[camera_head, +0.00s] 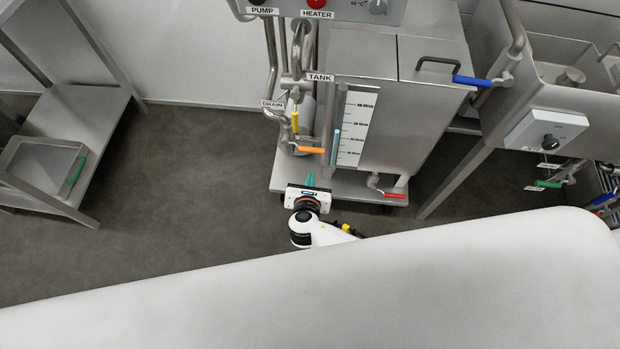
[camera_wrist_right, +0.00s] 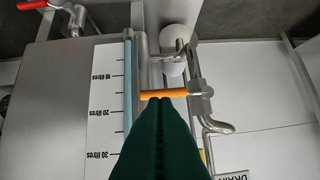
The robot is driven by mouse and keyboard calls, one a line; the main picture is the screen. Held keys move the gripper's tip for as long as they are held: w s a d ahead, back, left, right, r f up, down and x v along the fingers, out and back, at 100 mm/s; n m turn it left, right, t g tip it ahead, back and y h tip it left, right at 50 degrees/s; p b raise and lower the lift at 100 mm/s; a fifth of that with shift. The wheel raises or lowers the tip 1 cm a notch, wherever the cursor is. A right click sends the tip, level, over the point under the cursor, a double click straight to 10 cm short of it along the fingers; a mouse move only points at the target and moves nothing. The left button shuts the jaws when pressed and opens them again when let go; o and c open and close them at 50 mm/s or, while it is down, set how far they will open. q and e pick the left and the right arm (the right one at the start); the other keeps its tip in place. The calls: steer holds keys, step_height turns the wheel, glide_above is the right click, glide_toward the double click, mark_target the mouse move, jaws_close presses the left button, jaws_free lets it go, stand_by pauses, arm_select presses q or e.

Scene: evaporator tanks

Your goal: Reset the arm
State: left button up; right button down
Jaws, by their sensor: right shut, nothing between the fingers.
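My right gripper (camera_head: 310,180) shows in the head view low in front of the tank, its green fingers pointing toward the tank's base. In the right wrist view the green fingers (camera_wrist_right: 164,104) are together with nothing between them. The orange valve handle (camera_wrist_right: 164,93) appears just beyond the fingertips there; I cannot tell whether they touch. In the head view the same orange handle (camera_head: 311,150) lies above the gripper. The steel tank (camera_head: 400,125) with its litre scale (camera_head: 355,125) stands behind. My left gripper is not in view.
A yellow handle (camera_head: 295,121) sits on the drain pipe, a blue handle (camera_head: 472,81) at the upper right and a red handle (camera_head: 395,195) at the tank's base. A steel shelf (camera_head: 85,115) with a tray (camera_head: 45,165) stands left. The floor (camera_head: 190,180) between is clear.

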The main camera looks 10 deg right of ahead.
stand_by(0.3)
steer(key=s+d+f+m+g+y+p, duration=0.1)
steer(key=s+d+f+m+g, duration=0.25)
steer(key=s+f+m, duration=0.35)
steer(key=s+d+f+m+g+p, duration=0.1)
steer(key=s+d+f+m+g, duration=0.3)
steer(key=s+f, duration=0.45)
steer(key=s+d+f+m+g, duration=0.1)
steer(key=s+d+f+m, duration=0.1)
steer(key=s+m, duration=0.4)
steer(key=s+d+f+m+g+y, duration=0.1)
steer(key=s+d+f+m, duration=0.1)
steer(key=s+m, duration=0.4)
steer(key=s+d+f+m+g+y+p, duration=0.1)
steer(key=s+d+f+m, duration=0.2)
steer(key=s+m, duration=0.3)
steer(key=s+d, duration=0.1)
steer(key=s, duration=0.3)
steer(key=shift+s, duration=0.15)
